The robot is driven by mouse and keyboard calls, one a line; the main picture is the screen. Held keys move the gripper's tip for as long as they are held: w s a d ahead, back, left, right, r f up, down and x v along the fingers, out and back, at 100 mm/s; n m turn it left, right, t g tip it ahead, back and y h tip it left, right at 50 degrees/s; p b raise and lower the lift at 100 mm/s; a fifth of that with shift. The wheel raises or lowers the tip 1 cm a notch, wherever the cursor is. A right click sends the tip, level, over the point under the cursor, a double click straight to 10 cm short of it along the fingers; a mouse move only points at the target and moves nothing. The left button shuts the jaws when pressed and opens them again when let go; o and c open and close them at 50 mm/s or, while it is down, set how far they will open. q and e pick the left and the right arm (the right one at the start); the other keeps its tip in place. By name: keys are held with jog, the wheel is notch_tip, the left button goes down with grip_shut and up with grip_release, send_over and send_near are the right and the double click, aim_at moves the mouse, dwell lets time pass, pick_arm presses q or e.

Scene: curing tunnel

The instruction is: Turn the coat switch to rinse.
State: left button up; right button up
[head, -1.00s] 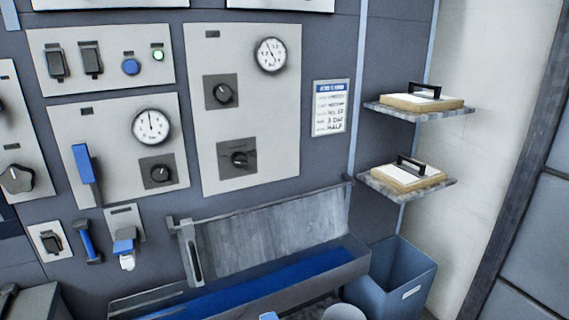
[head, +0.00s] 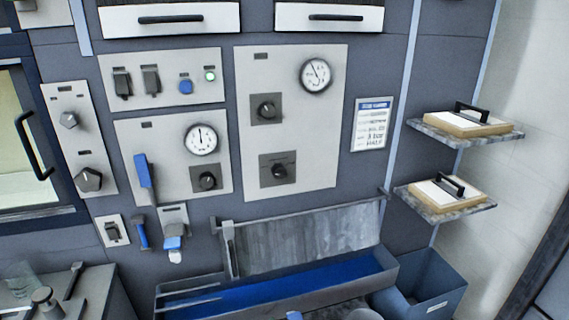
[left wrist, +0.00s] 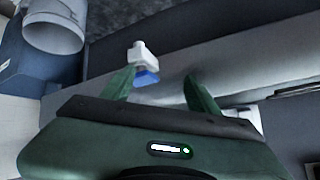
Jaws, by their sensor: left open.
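The wall panels carry several dark rotary switches. On the tall panel (head: 315,135) there is an upper knob (head: 266,109) and a lower knob (head: 278,170), each on a dark square plate. The panel to its left has a knob (head: 207,180) under a round gauge (head: 201,139). The far-left panel has a grey knob (head: 69,119) and a larger dark knob (head: 89,180). Labels are too small to read, so I cannot tell which is the coat switch. My left gripper (left wrist: 160,72) is open in the left wrist view, with no switch between its fingers. My right gripper is not seen.
A trough with a blue inside (head: 275,287) juts out below the panels, beside a blue bin (head: 432,285). Two shelves with handled boards, an upper (head: 470,128) and a lower (head: 446,195), stand out at right. A small white-and-blue object (left wrist: 140,52) shows beyond my left fingers.

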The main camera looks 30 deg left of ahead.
pick_arm(q)
jog(key=w+a+r+n+t+y+p, duration=0.15)
jog(key=w+r, duration=0.25)
jog(key=r, duration=0.4)
jog(key=w+a+r+n+t+y, duration=0.1)
jog(key=w+a+r+n+y, duration=0.1)
jog(key=w+r, duration=0.35)
jog(key=w+a+r+n+t+y, duration=0.1)
jog(key=w+a+r+n, duration=0.1)
jog(key=r, duration=0.8)
jog(key=n+t+y+p, duration=0.1)
jog(key=n+y+p, duration=0.1)
jog(key=n+y, duration=0.15)
send_near(281, 176)
jog(key=x, duration=0.3)
jog(key=p+x, duration=0.2)
jog(key=x, duration=0.3)
jog(key=shift+w+a+r, duration=0.1)
jog(key=shift+w+a, duration=0.05)
jog(key=shift+a, duration=0.05)
jog(key=shift+w+a, duration=0.35)
grip_shut()
